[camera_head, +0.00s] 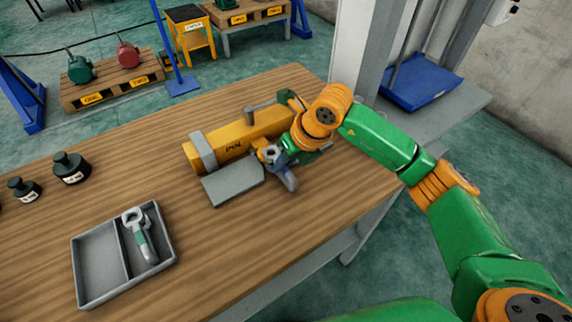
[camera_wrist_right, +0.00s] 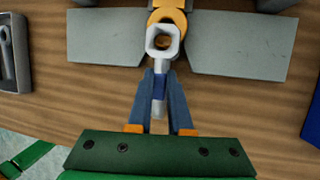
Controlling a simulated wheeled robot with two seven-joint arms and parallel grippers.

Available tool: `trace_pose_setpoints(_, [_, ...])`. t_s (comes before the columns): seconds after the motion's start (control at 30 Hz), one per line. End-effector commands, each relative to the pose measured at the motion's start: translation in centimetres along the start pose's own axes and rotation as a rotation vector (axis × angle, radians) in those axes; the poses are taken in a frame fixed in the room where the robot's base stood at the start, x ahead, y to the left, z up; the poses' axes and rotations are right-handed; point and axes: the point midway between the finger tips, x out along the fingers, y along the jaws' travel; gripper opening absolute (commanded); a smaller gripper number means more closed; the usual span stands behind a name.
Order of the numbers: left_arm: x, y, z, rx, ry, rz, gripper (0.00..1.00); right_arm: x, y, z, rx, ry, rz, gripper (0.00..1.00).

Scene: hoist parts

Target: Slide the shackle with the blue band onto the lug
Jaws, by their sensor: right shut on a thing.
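My right gripper (camera_head: 288,180) is shut on the grey shackle, which also shows in the wrist view (camera_wrist_right: 163,56). In that view the fingers (camera_wrist_right: 158,100) pinch its shank, and the blue band (camera_wrist_right: 158,88) shows between them. The shackle's open head points away from my gripper, at the orange lug (camera_wrist_right: 168,16) on the yellow beam (camera_head: 229,149). Orange shows through the head's opening, so head and lug overlap in this view. I cannot tell whether the head is around the lug or just before it. My left gripper is not in view.
Grey plates (camera_wrist_right: 232,46) flank the lug. A grey tray (camera_head: 98,266) at the front left holds another shackle (camera_head: 140,233) with a green band. Two dark weights (camera_head: 70,168) stand at the left. The table (camera_head: 200,250) is clear between tray and beam.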

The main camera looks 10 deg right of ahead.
Motion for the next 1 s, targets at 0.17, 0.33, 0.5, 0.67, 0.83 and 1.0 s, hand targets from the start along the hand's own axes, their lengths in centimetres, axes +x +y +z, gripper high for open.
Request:
trace_pose_setpoints(0.17, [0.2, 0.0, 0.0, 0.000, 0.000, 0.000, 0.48, 0.2, 0.0, 0.5, 0.000, -0.001, 0.000, 0.00])
trace_pose_setpoints(0.33, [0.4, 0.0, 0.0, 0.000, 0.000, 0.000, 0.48, 0.4, 0.0, 1.0, 0.000, -0.001, 0.001, 0.00])
trace_pose_setpoints(0.5, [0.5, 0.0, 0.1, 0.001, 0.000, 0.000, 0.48, 0.6, 0.0, 1.5, 0.000, -0.001, 0.001, 0.00])
trace_pose_setpoints(0.67, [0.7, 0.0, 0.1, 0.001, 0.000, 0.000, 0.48, 0.7, 0.0, 1.9, 0.001, -0.002, 0.001, 0.00])
trace_pose_setpoints(0.83, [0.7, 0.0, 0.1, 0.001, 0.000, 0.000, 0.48, 0.7, 0.0, 2.0, 0.001, -0.001, 0.000, 0.50])
trace_pose_setpoints(1.0, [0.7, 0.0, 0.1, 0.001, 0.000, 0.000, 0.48, 0.8, 0.0, 2.0, 0.001, 0.000, 0.000, 0.53])
